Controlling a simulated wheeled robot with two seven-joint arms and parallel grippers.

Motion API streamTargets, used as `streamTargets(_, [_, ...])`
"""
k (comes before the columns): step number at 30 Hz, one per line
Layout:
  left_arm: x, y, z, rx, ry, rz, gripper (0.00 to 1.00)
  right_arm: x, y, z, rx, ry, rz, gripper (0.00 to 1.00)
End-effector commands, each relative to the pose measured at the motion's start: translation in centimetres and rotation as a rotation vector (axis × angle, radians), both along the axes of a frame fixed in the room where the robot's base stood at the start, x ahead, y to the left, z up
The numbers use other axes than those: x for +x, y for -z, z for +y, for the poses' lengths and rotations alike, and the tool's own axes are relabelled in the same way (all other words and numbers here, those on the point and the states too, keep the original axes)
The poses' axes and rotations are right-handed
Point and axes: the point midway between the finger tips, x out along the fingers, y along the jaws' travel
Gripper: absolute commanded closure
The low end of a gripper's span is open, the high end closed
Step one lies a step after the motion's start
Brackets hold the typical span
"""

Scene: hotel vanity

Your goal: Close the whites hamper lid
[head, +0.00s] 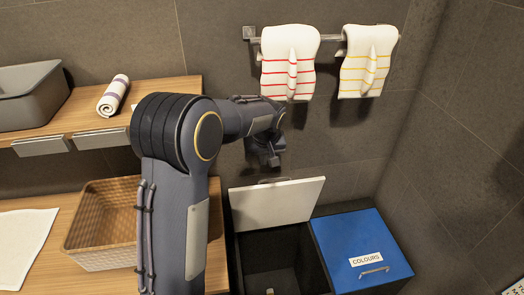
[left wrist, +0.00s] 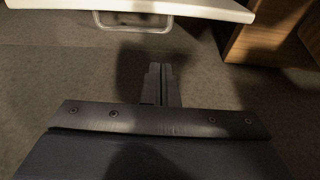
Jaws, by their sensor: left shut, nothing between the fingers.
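The whites hamper's white lid (head: 277,204) is raised, leaning back toward the wall. Its grey handle (head: 272,181) shows at the top edge. The dark hamper opening (head: 270,258) lies below it, with a small pale item inside. In the left wrist view the lid's edge (left wrist: 200,8) and handle (left wrist: 133,22) are at the top. My left gripper (head: 268,160) is shut and empty, just above the lid's top edge, near the wall; its closed fingers (left wrist: 160,84) appear apart from the handle. My right gripper is not in view.
A shut blue lid marked COLOURS (head: 355,240) is right of the opening. Towels (head: 289,60) hang on a wall rail above. A wicker basket (head: 105,225) stands on the wooden counter at left; a shelf (head: 80,120) above holds a rolled towel and a grey basin.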

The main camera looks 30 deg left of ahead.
Motion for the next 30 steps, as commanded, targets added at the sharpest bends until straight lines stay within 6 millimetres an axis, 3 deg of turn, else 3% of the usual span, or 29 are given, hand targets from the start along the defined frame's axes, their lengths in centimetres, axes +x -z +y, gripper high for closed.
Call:
streamTargets(5, [0.5, 1.7, 0.3, 0.005, -0.002, 0.005, 1.00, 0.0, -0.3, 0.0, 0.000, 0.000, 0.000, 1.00])
streamTargets(18, [2.3, 8.5, 1.6, 0.002, -0.001, 0.003, 1.00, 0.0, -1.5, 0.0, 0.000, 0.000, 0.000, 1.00])
streamTargets(30, [2.6, 9.5, 1.8, 0.002, -0.001, 0.000, 1.00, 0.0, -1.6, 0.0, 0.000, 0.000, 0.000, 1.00])
